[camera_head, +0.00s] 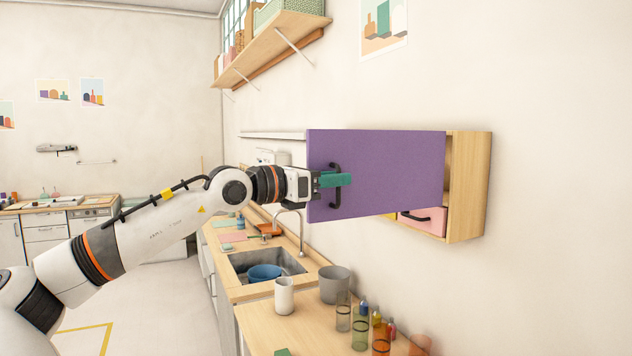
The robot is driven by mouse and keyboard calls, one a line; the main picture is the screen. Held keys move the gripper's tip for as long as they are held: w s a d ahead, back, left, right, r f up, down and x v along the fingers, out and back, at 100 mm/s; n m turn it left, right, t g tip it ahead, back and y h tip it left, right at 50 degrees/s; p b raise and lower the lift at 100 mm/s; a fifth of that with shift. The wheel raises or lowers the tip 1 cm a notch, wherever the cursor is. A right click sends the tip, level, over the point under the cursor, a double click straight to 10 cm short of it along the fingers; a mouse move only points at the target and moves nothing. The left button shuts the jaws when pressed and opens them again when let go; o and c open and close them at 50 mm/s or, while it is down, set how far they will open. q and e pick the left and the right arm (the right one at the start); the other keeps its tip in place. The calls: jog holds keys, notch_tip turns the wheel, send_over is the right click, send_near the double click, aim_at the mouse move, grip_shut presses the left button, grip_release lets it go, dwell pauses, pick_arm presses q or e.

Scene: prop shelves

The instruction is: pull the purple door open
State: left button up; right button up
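The purple door (395,170) belongs to a wooden wall cabinet (470,190) on the right wall. The door stands partly open, with a strip of the interior showing at its right and lower edges. A black handle (335,203) is near the door's left edge. My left gripper (337,180), with green fingers, comes from the left and is at the middle of the handle. Its fingers appear shut on the handle bar, whose middle they hide. A pink drawer front (422,221) shows inside the cabinet below the door. My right gripper is out of view.
Below is a wooden counter (265,330) with a sink (240,262), tap (300,230), white cup (284,296), grey pot (335,285) and several bottles and glasses. A wooden shelf (270,45) hangs above. The air left of the door holds only my arm.

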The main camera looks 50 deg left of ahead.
pick_arm(q)
jog(key=b+v, duration=0.9)
jog(key=v, duration=0.2)
jog(key=shift+s, duration=0.15)
jog(key=shift+d, duration=0.1)
